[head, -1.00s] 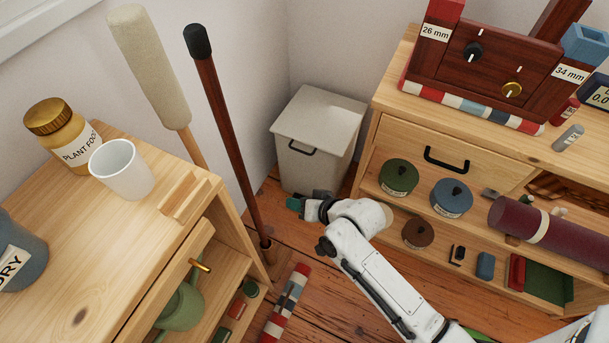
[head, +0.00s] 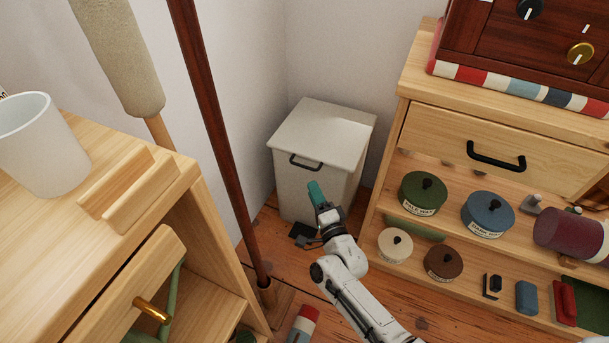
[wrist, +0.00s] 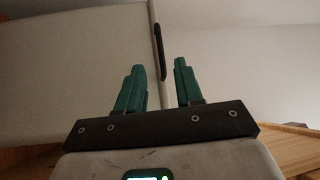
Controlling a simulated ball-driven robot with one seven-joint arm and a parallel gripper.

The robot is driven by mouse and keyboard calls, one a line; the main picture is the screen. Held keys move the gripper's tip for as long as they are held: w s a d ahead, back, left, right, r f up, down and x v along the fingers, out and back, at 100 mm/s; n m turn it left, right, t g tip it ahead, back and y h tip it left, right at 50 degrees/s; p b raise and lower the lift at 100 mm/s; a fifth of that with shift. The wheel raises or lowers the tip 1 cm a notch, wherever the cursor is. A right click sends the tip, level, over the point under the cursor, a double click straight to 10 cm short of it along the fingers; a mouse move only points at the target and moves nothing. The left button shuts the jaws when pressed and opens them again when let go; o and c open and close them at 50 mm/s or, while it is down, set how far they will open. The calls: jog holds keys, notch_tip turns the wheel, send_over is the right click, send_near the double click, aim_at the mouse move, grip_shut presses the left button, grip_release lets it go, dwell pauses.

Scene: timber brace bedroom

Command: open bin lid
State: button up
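The white bin (head: 316,172) stands in the corner between the two wooden units. Its flat lid (head: 322,133) is down, with a black handle (head: 305,162) on its front edge. My gripper (head: 315,190) is in front of the bin, below the handle in the head view, with its green fingers pointing up. In the wrist view my gripper (wrist: 158,85) shows two green fingers apart with nothing between them. The black handle (wrist: 159,52) rises just beyond the fingertips there, and the bin's pale front (wrist: 70,70) fills the left side.
A dark pole (head: 215,125) leans left of the bin, beside a padded stick (head: 120,55). A wooden shelf unit (head: 440,115) with several lidded pots stands close on the right. A wooden cabinet (head: 215,250) is at the left. Some floor is free before the bin.

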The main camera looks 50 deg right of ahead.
jog(key=b+x, duration=0.2)
jog(key=x, duration=0.6)
jog(key=shift+b, duration=0.3)
jog(key=shift+c, duration=0.4)
grip_shut()
jog(key=shift+f, duration=0.1)
dwell(0.5)
